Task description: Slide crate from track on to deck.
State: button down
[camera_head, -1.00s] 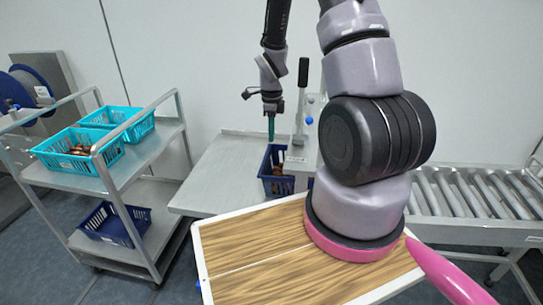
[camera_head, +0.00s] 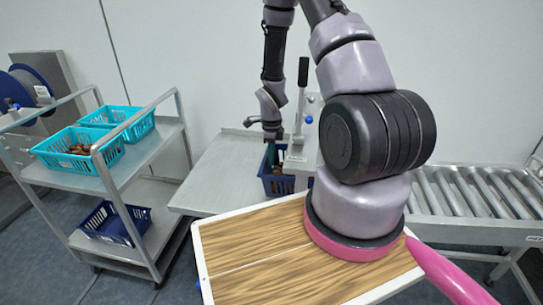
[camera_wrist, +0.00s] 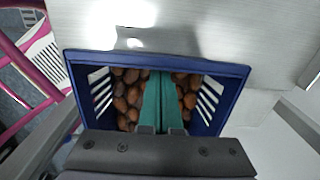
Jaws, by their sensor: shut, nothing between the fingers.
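A dark blue crate (camera_head: 277,187) holds brown dates and stands at the right end of a grey metal table (camera_head: 222,168). In the wrist view the same crate (camera_wrist: 240,72) fills the middle, with slotted side walls and dates on both sides of my fingers. My gripper (camera_head: 270,156) points down at the crate, with its teal fingers shut together and nothing between them. In the wrist view the fingers (camera_wrist: 161,82) reach over the dates towards the far wall. Their tips look level with or below the rim; contact with the wall is unclear.
A roller conveyor (camera_head: 475,190) stands at the right. An upright lever device (camera_head: 301,105) is close behind the crate. A trolley (camera_head: 165,130) at the left carries turquoise crates (camera_head: 118,153) and a dark blue one (camera_head: 112,222). The table left of the crate is clear.

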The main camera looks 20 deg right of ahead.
jog(key=w+a, duration=0.7)
jog(key=a, duration=0.5)
jog(key=w+a, duration=0.7)
jog(key=a, duration=0.5)
jog(key=shift+w, duration=0.3)
